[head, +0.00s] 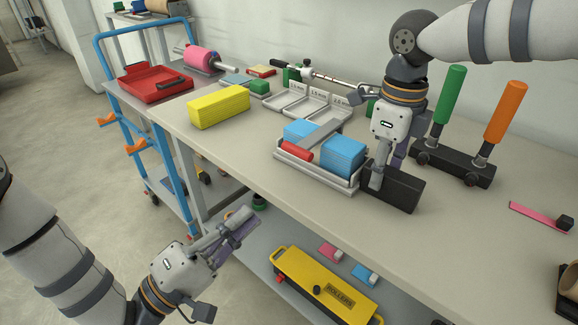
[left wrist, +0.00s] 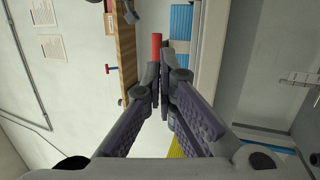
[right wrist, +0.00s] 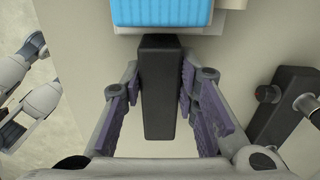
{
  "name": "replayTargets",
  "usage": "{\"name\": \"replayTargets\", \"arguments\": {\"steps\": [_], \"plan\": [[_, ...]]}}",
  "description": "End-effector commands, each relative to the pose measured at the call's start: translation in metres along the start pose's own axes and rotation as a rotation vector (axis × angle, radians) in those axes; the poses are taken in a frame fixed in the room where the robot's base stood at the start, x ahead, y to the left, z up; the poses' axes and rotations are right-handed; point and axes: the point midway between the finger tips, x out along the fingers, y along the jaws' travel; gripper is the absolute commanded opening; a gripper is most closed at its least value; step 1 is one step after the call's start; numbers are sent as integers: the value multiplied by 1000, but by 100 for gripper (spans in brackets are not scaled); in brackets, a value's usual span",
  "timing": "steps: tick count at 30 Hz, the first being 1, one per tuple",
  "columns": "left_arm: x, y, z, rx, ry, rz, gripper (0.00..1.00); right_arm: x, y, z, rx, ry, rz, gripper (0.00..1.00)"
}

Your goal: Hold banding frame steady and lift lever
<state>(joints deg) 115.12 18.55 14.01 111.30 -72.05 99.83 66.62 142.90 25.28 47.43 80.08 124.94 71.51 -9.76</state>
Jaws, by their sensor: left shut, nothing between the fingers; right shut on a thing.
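The banding frame (head: 318,178) is a pale tray on the table, with two blue stacks (head: 343,157) and a grey bar (head: 318,134) across it. A red lever handle (head: 298,152) lies at its front left; it also shows beyond the fingertips in the left wrist view (left wrist: 156,45). A black block (head: 400,190) adjoins the frame's right end. My right gripper (head: 379,178) is shut on this block, one finger on each side in the right wrist view (right wrist: 159,95). My left gripper (head: 245,222) is shut and empty, in front of the table edge and apart from the lever.
A yellow stack (head: 218,106) lies left of the frame, and labelled grey trays (head: 305,102) stand behind it. A black base with green and orange handles (head: 452,165) stands to the right. A yellow roller box (head: 325,290) sits on the lower shelf.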

Motion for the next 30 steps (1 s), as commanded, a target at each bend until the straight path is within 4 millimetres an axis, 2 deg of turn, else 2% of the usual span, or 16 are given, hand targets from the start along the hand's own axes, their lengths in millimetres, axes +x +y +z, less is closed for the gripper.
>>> {"name": "replayTargets", "arguments": {"steps": [3,6,16,20,30], "plan": [[-19,-8,1,12,108,49,0,0,0,0,0,0,0,0],[-25,-10,0,26,150,66,0,0,0,0,0,0,0,0],[-24,-10,0,29,152,68,0,0,0,0,0,0,0,0],[-8,-8,-2,30,149,69,0,0,0,0,-1,0,0,0],[66,-3,-13,29,148,70,0,0,0,0,0,0,0,0]]}}
